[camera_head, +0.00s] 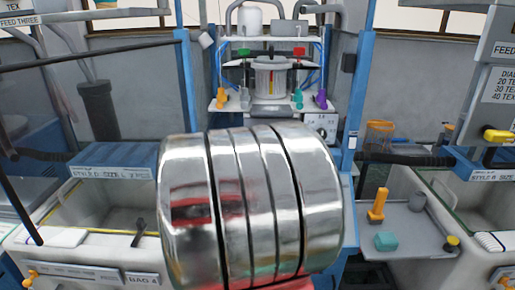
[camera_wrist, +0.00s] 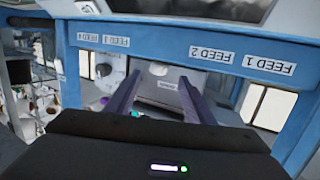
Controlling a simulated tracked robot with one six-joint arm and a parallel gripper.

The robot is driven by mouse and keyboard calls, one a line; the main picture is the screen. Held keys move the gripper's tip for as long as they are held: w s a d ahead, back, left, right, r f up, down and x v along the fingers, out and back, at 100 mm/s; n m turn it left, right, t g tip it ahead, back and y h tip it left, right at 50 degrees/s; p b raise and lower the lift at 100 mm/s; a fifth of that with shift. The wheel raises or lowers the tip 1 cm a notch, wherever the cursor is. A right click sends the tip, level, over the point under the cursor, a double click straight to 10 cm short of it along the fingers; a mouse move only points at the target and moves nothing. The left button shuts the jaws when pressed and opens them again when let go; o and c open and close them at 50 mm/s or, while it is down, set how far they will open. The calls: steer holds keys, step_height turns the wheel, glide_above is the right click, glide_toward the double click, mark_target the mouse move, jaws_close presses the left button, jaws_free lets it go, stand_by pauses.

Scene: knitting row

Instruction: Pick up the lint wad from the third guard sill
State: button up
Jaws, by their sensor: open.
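In the wrist view my gripper (camera_wrist: 160,77) is open, its two dark fingers apart with nothing seen held between them. The fingers point toward a blue frame beam (camera_wrist: 150,40) with upside-down labels FEED 1, FEED 2 and others. A small pale blob shows beyond the fingertips, too small to tell whether it is the lint wad. I cannot make out a lint wad for sure in either view, nor tell which ledge is the third guard sill. In the head view my shiny arm link fills the middle and hides what lies behind it; my gripper does not show there.
In the head view a white shelf unit (camera_head: 228,104) with a metal pot (camera_head: 270,78) stands at the back between blue posts. A grey side tray (camera_head: 408,232) at the right holds an orange tool (camera_head: 378,205) and a teal block (camera_head: 386,242). An open bin (camera_head: 105,205) is at the left.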

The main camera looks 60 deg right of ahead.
steer(key=shift+d, duration=0.25)
steer(key=shift+w+d+f, duration=0.1)
steer(key=shift+d+f, duration=0.1)
steer(key=shift+d, duration=0.65)
steer(key=shift+s+d+f, duration=0.1)
steer(key=shift+d+f, duration=0.05)
steer(key=shift+d, duration=0.7)
steer(key=shift+w+d+f, duration=0.1)
steer(key=shift+d+f, duration=0.1)
steer(key=shift+d, duration=0.65)
steer(key=shift+c, duration=0.5)
steer(key=c, duration=1)
steer(key=shift+c, duration=0.3)
